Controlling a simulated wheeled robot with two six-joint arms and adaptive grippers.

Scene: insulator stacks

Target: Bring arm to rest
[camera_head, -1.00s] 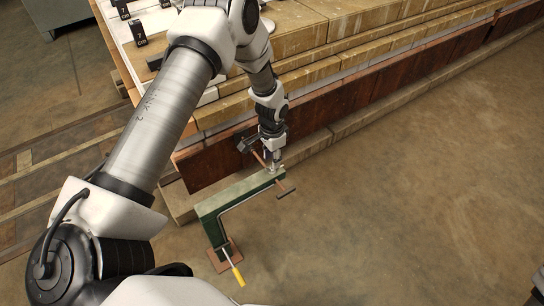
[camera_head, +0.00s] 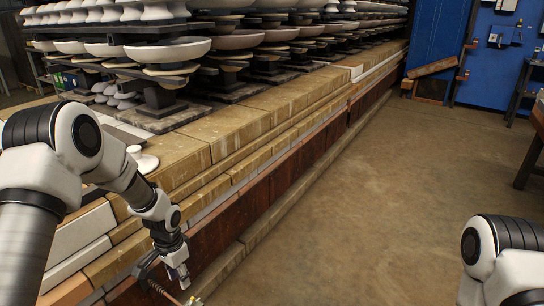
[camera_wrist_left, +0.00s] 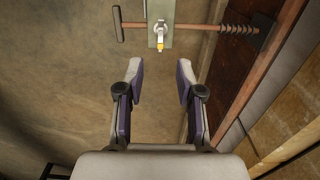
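My left arm comes in from the left in the head view and hangs down beside the stepped brick platform. My left gripper (camera_head: 178,278) points down near the bottom edge. In the left wrist view its two fingers (camera_wrist_left: 160,75) are apart with nothing between them. Beyond the fingertips is part of a green clamp-like stand (camera_wrist_left: 161,12) with a metal and yellow fitting (camera_wrist_left: 160,40). A rod with a threaded end (camera_wrist_left: 238,30) crosses it. The fingers look apart from it. My right arm shows at the lower right of the head view; its gripper is out of frame.
The platform edge (camera_head: 225,130) runs away to the upper right, with stacks of insulators (camera_head: 160,50) on shelves above. Brown panels (camera_head: 230,215) face the floor. Open floor (camera_head: 340,210) lies to the right. A blue cabinet (camera_head: 437,45) stands at the back.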

